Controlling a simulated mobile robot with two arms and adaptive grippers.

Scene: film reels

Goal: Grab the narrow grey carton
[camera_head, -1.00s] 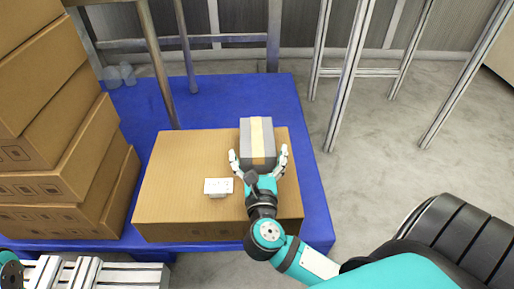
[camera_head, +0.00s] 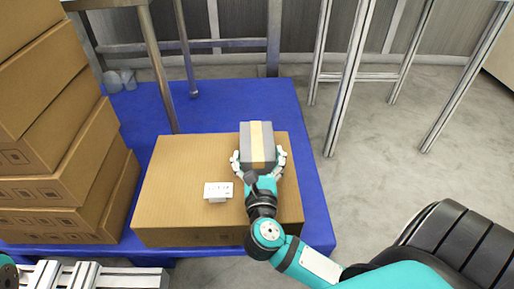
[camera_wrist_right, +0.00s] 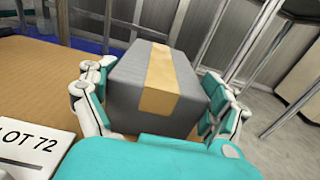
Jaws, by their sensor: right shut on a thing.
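The narrow grey carton (camera_head: 247,141) has a tan tape strip along its top. It sits on the right part of a large brown box (camera_head: 175,185). My right gripper (camera_head: 258,161) is shut on the carton, one finger against each side. In the right wrist view, the grey carton (camera_wrist_right: 137,91) fills the space between the fingers of my right gripper (camera_wrist_right: 160,100). My left gripper is not in view; only a bit of my left arm shows at the lower left corner.
A white label card reading "LOT 72" (camera_head: 218,190) stands on the brown box, left of the gripper. Stacked brown cartons (camera_head: 60,150) rise at the left. Everything stands on a blue platform (camera_head: 285,100). Metal frame legs (camera_head: 345,90) stand behind; grey floor is clear at right.

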